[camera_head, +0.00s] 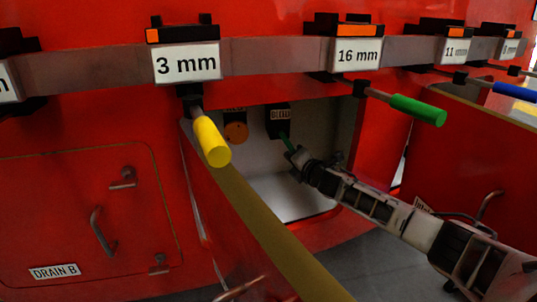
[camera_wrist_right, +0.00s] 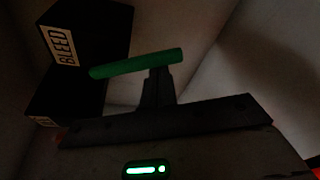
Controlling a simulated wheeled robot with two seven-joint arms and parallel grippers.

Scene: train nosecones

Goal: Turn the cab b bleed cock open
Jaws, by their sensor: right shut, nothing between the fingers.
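The bleed cock (camera_head: 278,121) is a black block with a BLEED label on the back wall of an open recess. Its green handle (camera_head: 285,141) points down and slightly right in the head view. In the right wrist view the black block (camera_wrist_right: 92,45) is at upper left, and the green handle (camera_wrist_right: 130,64) lies nearly level across the middle. My right gripper (camera_head: 296,157) is inside the recess at the handle's lower end. It is shut with nothing held. Its fingertips (camera_wrist_right: 158,88) overlap the handle's underside in the wrist view; I cannot tell whether they touch. My left gripper is out of view.
An orange round knob (camera_head: 236,132) sits left of the cock. An open door (camera_head: 262,225) with an olive edge stands at the recess's left.

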